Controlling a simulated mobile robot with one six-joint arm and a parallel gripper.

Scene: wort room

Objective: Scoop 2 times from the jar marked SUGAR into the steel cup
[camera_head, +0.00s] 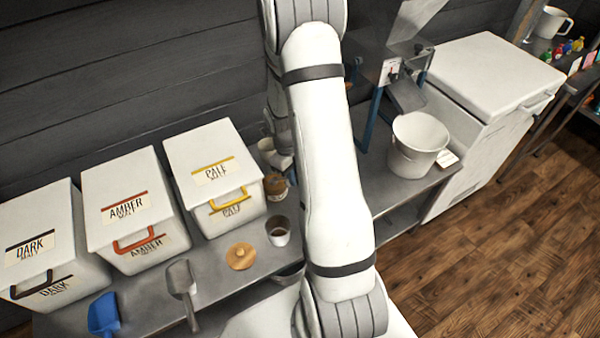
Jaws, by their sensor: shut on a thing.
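A small steel cup (278,231) stands upright on the bench, left of my forearm, with a dark inside. Behind it a small brown jar (275,188) stands beside the PALE bin; its marking is too small to read. A round wooden lid (240,257) lies flat on the bench, left of the cup. My gripper (284,143) shows only in part above the jar, at the left edge of my arm. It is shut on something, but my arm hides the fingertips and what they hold. I cannot tell whether it touches the jar.
White bins marked DARK (40,245), AMBER (133,212) and PALE (213,172) line the wall. A metal scoop (182,285) and a blue scoop (103,315) lie at the front. A white bucket (417,145) stands right of my arm, near a white chest (490,75).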

